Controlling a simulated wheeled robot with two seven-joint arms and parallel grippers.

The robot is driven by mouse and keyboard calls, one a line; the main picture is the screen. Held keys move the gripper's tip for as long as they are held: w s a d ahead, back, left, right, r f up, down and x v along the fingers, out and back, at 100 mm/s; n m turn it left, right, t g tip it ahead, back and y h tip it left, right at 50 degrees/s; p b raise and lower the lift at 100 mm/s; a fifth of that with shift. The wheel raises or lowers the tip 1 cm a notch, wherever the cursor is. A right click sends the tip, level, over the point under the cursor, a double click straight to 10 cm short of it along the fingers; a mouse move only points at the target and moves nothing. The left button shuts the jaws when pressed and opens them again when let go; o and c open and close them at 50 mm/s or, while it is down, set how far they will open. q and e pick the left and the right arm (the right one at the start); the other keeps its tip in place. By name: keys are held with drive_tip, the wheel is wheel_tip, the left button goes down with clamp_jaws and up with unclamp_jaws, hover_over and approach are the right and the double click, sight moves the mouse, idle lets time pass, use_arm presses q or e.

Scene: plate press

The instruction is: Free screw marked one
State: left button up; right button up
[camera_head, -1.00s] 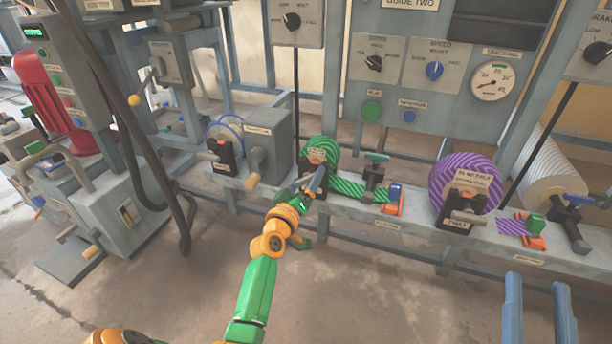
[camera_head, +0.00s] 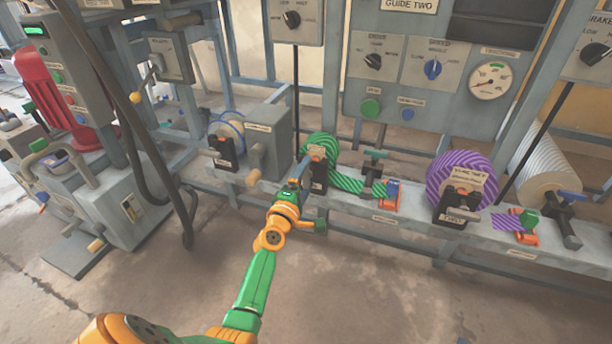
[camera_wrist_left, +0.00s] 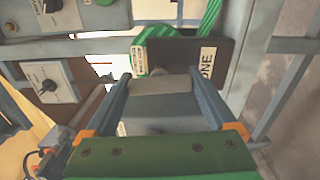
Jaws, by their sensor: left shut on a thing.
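The screw marked one is on a black bracket (camera_head: 320,183) at the green striped roll (camera_head: 322,146) in the head view. In the left wrist view the bracket's plate (camera_wrist_left: 185,57) carries a white label reading ONE (camera_wrist_left: 207,65). My left gripper (camera_head: 303,172) is at the front of this bracket. In the left wrist view its two blue fingers (camera_wrist_left: 160,86) are shut on the grey handle of the screw (camera_wrist_left: 165,84). The fingers hide part of the screw in the head view. My right gripper is not in view.
A purple striped roll (camera_head: 461,173) with a bracket labelled TWO (camera_head: 453,216) stands to the right on the same grey rail (camera_head: 385,218). A grey box (camera_head: 266,128) stands left. The floor in front is clear.

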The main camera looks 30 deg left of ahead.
use_arm(q)
drive_tip(key=n, duration=0.5)
drive_tip(key=shift+p, duration=0.3)
drive_tip(key=shift+n, duration=2.4)
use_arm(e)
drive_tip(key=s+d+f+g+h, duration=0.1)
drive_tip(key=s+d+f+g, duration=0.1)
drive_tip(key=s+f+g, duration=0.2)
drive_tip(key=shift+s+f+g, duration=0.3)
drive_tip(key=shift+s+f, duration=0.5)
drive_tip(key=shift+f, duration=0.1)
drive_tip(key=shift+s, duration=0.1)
use_arm(q)
drive_tip(key=o, duration=1.1)
drive_tip(key=shift+c, duration=0.2)
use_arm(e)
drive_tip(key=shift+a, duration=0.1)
use_arm(q)
drive_tip(key=shift+p, duration=0.3)
